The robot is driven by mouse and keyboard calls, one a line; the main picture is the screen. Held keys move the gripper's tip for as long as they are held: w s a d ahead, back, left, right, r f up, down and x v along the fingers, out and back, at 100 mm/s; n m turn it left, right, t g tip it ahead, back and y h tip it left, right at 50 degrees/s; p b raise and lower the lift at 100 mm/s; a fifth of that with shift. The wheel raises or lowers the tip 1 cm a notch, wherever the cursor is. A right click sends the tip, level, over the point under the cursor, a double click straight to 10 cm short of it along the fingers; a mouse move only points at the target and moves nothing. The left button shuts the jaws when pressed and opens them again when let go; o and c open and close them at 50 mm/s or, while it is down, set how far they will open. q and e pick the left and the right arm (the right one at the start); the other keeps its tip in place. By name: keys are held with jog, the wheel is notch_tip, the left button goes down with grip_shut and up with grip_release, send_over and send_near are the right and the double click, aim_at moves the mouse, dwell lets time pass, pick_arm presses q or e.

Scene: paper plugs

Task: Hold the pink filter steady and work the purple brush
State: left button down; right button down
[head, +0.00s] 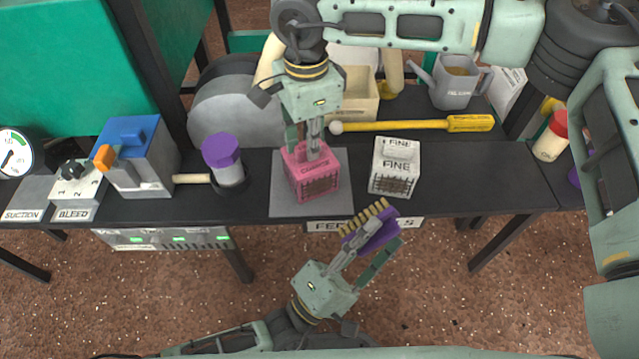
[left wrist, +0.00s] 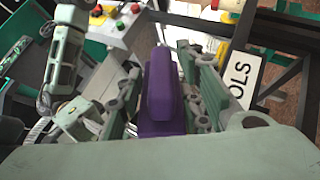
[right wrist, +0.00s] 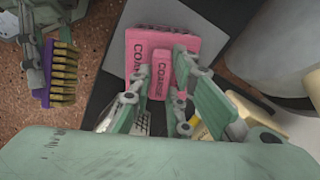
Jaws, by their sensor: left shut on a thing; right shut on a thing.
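The pink filter (head: 313,175), a block with a mesh front, stands on a grey mat on the bench. It is marked COARSE in the right wrist view (right wrist: 190,30). My right gripper (head: 312,148) is shut on its top handle from above. The purple brush (head: 378,232) has tan bristles (head: 364,216) and is held by my left gripper (head: 370,246), in front of the bench edge, right of and nearer than the filter. Its purple back fills the jaws in the left wrist view (left wrist: 160,95). The right wrist view shows the brush (right wrist: 48,75) apart from the filter.
A white FINE filter (head: 394,168) stands just right of the grey mat (head: 283,202). A purple-capped jar (head: 222,160) and a blue-topped box (head: 135,155) are left. A sign hangs on the bench's front edge.

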aim_at(326, 216)
pick_arm(q)
jog(key=shift+w+a+f, duration=0.1)
jog(key=shift+w+a, duration=0.5)
jog(key=shift+w, duration=0.6)
jog(key=shift+w+a+f, duration=0.1)
jog(key=shift+w+a, duration=0.55)
jog(key=shift+w, duration=0.55)
jog(key=shift+w+a+f, duration=0.1)
jog(key=shift+w+a, duration=0.5)
jog(key=shift+w, duration=0.7)
jog(key=shift+a, duration=0.25)
jog(key=shift+s+a+f, duration=0.1)
jog(key=shift+s+a, duration=0.1)
jog(key=shift+a, duration=0.25)
jog(key=shift+s+a+f, duration=0.1)
jog(key=shift+s+a, duration=0.05)
jog(key=shift+a, duration=0.3)
jog(key=shift+s+a+f, duration=0.2)
jog(key=shift+s+a, duration=0.4)
jog(key=shift+a, duration=0.3)
jog(key=shift+s+a+r, duration=0.15)
jog(key=shift+s+a, duration=0.75)
jog(key=shift+a, duration=0.3)
